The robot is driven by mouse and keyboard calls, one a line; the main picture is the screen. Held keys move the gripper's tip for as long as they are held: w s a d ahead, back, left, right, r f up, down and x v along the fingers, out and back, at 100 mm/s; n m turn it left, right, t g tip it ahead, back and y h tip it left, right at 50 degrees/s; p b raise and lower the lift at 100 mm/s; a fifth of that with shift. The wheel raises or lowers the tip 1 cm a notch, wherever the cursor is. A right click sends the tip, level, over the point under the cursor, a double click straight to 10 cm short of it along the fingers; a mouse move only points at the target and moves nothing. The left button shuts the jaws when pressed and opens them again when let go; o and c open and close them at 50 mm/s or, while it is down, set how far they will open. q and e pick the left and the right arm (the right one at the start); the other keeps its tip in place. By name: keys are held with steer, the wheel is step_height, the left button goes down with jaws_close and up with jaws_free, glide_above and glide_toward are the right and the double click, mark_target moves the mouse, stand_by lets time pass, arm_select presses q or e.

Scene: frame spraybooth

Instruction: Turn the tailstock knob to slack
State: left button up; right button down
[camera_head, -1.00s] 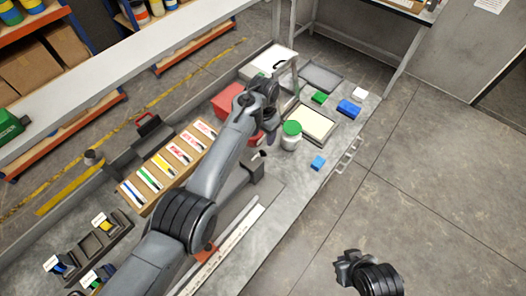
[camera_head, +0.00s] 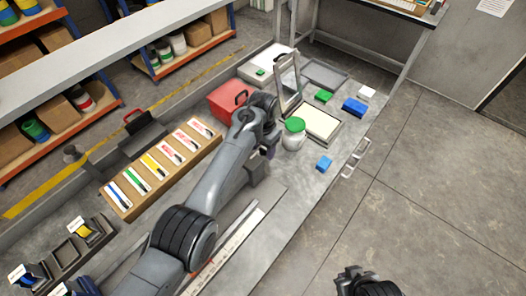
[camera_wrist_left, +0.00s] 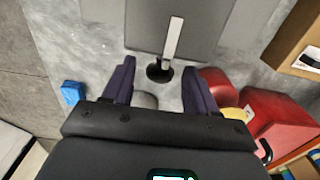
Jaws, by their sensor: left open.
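In the left wrist view a black round knob (camera_wrist_left: 159,70) with a pale bar (camera_wrist_left: 173,38) sits at the edge of a grey block (camera_wrist_left: 205,32), which looks like the tailstock. My left gripper (camera_wrist_left: 157,82) is open, its two dark fingers on either side of the knob in the picture, with nothing held. Whether they are level with the knob or above it I cannot tell. In the head view my left gripper (camera_head: 269,143) is over the grey block (camera_head: 262,168) and hides the knob. My right gripper (camera_head: 349,274) shows at the lower edge; its jaws are unclear.
A green-lidded jar (camera_head: 294,136) stands close to the right of my left gripper, with a blue block (camera_head: 324,163) beyond. A red box (camera_head: 226,104) is behind it. A wooden rack of coloured cards (camera_head: 124,205) lies to the left.

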arm_select(q)
steer(key=shift+c, duration=0.3)
steer(key=c, duration=1)
steer(key=shift+r+p, duration=0.1)
steer(key=shift+p, duration=0.65)
steer(key=y+p, duration=0.1)
steer(key=t+p, duration=0.1)
steer(key=shift+s+d+t+y+p, duration=0.15)
steer(key=shift+t+y+p, duration=0.15)
steer(key=shift+y, duration=0.1)
steer(key=shift+y+p, duration=0.3)
steer(key=shift+d+t+y+p, duration=0.1)
steer(key=shift+t+y+p, duration=0.2)
steer(key=shift+t+y, duration=0.3)
steer(key=shift+s+d+f+t+y, duration=0.15)
steer(key=shift+f+t+y, duration=0.2)
steer(key=shift+t+y, duration=0.4)
